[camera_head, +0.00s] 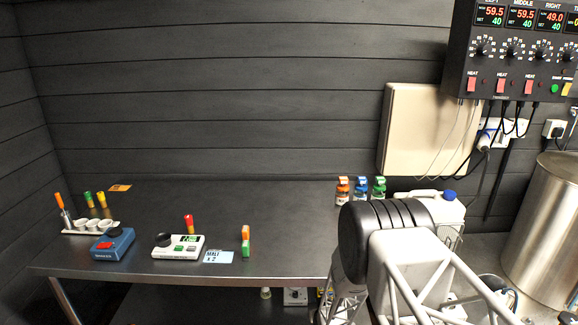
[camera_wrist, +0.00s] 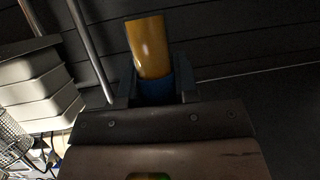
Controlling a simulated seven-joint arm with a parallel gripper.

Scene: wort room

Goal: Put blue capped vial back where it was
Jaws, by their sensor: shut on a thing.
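In the wrist view my gripper (camera_wrist: 155,92) is shut on a small cylinder, which I take for the blue capped vial (camera_wrist: 150,48). Its amber-yellow part sticks out beyond the fingers, and a blue part sits between them. In the head view the gripper and the vial are hidden; only my arm shows at the lower right. A white rack (camera_head: 75,231) stands at the left of the steel table, with an orange-topped piece at its left end and several round white cups that look empty.
A blue-capped jug (camera_head: 437,207) is at right. The table's middle is clear.

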